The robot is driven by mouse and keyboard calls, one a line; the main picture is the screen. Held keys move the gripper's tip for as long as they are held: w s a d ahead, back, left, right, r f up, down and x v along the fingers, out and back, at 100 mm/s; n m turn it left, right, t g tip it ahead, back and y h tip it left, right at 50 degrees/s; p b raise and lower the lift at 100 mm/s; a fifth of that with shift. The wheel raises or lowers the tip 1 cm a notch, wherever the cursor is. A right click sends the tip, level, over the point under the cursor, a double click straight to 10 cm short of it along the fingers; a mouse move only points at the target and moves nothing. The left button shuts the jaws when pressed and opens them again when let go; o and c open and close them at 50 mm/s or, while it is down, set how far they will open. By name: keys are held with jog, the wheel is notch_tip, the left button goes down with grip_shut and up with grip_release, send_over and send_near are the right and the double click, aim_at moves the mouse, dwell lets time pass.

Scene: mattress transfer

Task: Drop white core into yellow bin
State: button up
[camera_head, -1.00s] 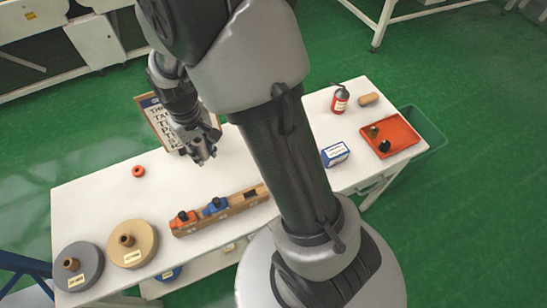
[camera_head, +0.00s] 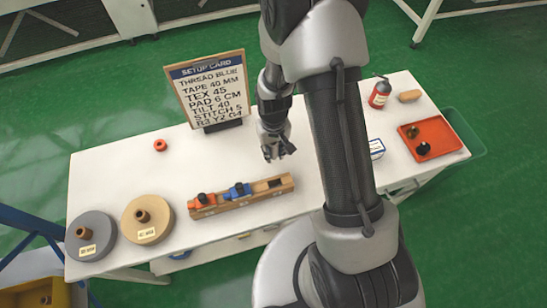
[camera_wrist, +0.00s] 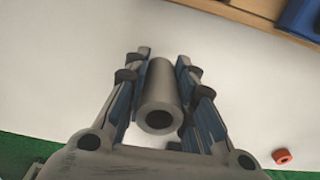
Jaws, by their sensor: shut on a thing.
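My gripper (camera_head: 278,152) hangs over the middle of the white table, behind the wooden block, in the head view. In the wrist view my gripper (camera_wrist: 164,75) is shut on the white core (camera_wrist: 160,82), a hollow tube that looks pale grey, held between both fingers with its open end toward the camera. The core is too hidden to make out in the head view. A yellow bin (camera_head: 44,297) shows partly at the bottom left corner of the head view, below the table's left end and cut off by the frame.
A setup card (camera_head: 208,88) stands at the table's back. A wooden block (camera_head: 250,198) with red and blue pieces, a grey disc (camera_head: 103,240), a tan disc (camera_head: 160,225) and a red ring (camera_head: 160,145) are left of my arm. A red tray (camera_head: 440,143) and extinguisher (camera_head: 379,95) are right.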

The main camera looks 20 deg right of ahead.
aim_at(273, 162)
jog(key=shift+f+b, duration=0.6)
jog(key=shift+f, duration=1.4)
jog(key=shift+f, duration=0.2)
jog(key=o, duration=1)
jog(key=shift+o, duration=0.2)
